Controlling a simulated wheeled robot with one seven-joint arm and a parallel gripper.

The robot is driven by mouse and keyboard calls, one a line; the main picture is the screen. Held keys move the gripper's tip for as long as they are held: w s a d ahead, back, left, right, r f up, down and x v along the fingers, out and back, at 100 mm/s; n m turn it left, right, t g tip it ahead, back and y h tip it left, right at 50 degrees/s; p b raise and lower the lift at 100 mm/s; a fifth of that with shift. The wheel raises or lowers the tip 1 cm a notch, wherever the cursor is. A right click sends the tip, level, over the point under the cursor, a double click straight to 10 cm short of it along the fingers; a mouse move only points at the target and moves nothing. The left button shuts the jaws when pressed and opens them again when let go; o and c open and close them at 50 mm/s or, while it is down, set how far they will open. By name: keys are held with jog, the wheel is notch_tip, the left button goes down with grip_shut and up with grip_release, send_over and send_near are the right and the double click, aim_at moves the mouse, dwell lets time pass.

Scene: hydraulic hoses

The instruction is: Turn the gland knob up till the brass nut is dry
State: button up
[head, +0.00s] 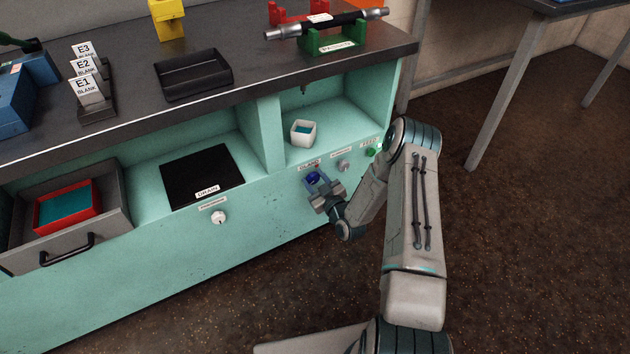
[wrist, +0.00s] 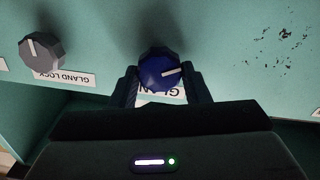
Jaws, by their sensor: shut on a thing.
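The gland knob (wrist: 158,71) is blue with a white pointer line and sits on the teal front panel, above a partly covered label. It also shows small in the head view (head: 313,177). My gripper (wrist: 165,84) is shut on the blue knob, with one finger on each side of it. In the head view my gripper (head: 318,187) reaches the panel from the lower right. I cannot make out a brass nut in either view. A small white cup (head: 303,132) with teal inside stands in the right recess above the knob.
The grey gland lock knob (wrist: 41,50) is beside the blue knob, and a green knob (head: 371,152) is farther right. A white knob (head: 219,217) sits below the black drain plate (head: 202,177). An open drawer (head: 122,215) juts out at left.

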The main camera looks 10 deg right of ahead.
jog(key=shift+f, duration=0.1)
jog(key=m+b, duration=0.2)
jog(key=m, duration=0.1)
jog(key=shift+d+f+m, duration=0.1)
jog(key=shift+m, duration=0.2)
jog(key=m+b, duration=0.1)
jog(key=m, duration=0.1)
jog(key=shift+m+b, duration=0.3)
jog(key=m+b, duration=0.1)
jog(key=m, duration=0.4)
jog(key=shift+b, duration=0.4)
jog(key=shift+m, duration=0.3)
jog(key=o, duration=1)
jog(key=shift+d, duration=0.1)
